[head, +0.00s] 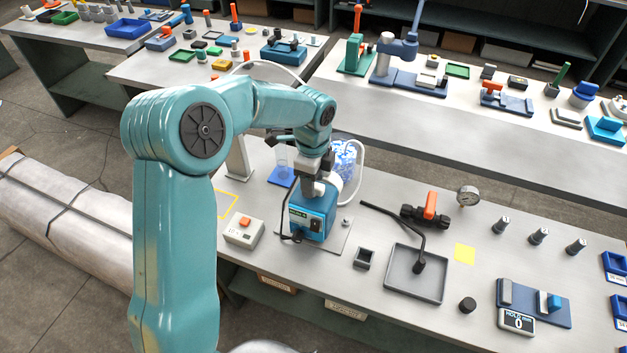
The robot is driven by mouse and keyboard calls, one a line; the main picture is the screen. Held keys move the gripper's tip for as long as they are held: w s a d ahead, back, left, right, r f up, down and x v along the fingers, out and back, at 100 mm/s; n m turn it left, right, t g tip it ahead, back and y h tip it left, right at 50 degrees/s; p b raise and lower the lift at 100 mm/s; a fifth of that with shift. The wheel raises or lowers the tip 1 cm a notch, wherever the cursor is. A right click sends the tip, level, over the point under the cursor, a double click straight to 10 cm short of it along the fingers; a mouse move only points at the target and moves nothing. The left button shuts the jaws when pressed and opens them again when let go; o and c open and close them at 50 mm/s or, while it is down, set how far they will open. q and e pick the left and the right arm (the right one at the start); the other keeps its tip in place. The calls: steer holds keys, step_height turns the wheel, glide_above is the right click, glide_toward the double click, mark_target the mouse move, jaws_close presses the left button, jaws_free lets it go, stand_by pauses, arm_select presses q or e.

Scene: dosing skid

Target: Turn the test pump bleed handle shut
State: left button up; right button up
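My teal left arm reaches in from the left and bends down over the bench. Its grey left gripper (313,188) is at the top of a blue box-shaped pump (313,215) with a dark front panel. The fingertips are small and partly hidden, so I cannot tell whether they are open or shut, or whether they touch the pump. No bleed handle can be made out clearly there; the gripper and wrist cover part of the pump's top. A black valve with an orange handle (430,205) stands farther right, clear of the gripper. My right gripper is out of view.
Clear tubing (360,165) loops behind the pump. A white box with an orange button (243,230) stands to its left. To the right are a grey tray (415,285) with a long black lever, a gauge (468,195) and a blue device with a display (518,320).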

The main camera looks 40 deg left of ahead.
arm_select(q)
steer(key=shift+f, duration=0.1)
step_height(320, 180, up, 16)
steer(key=shift+r, duration=0.2)
stand_by(0.3)
steer(key=shift+s, duration=0.15)
stand_by(0.4)
